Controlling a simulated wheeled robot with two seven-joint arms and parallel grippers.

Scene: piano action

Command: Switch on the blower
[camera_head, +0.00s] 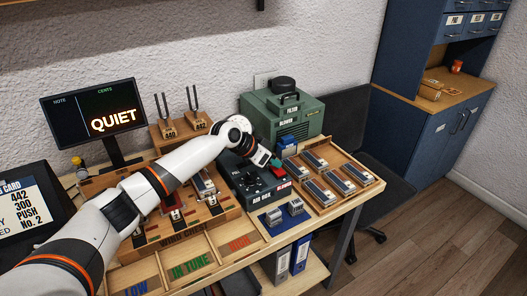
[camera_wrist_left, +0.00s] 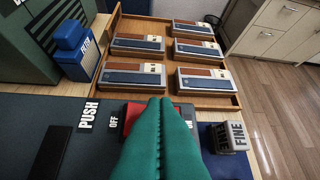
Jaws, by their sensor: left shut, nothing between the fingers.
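The green blower housing (camera_head: 312,106), with a label and a black round cap on top, stands at the back of the bench. The dark air box (camera_head: 240,182) sits in front of it, with a red label at its right front. In the left wrist view a red switch (camera_wrist_left: 133,112) lies between an OFF mark (camera_wrist_left: 113,124) and a mostly covered mark on the right. My left gripper (camera_head: 277,163) is shut and empty, its green fingers (camera_wrist_left: 161,103) over the switch and hiding much of it. I cannot tell whether they touch it or which way it is set.
A wooden tray (camera_head: 330,203) of several reed blocks lies right of the air box. A small blue block (camera_wrist_left: 75,48) stands beside the tray. A FINE block (camera_wrist_left: 229,138) sits on a blue mat. The display (camera_head: 92,115) reads QUIET. Tuning forks (camera_head: 166,126) stand at the back.

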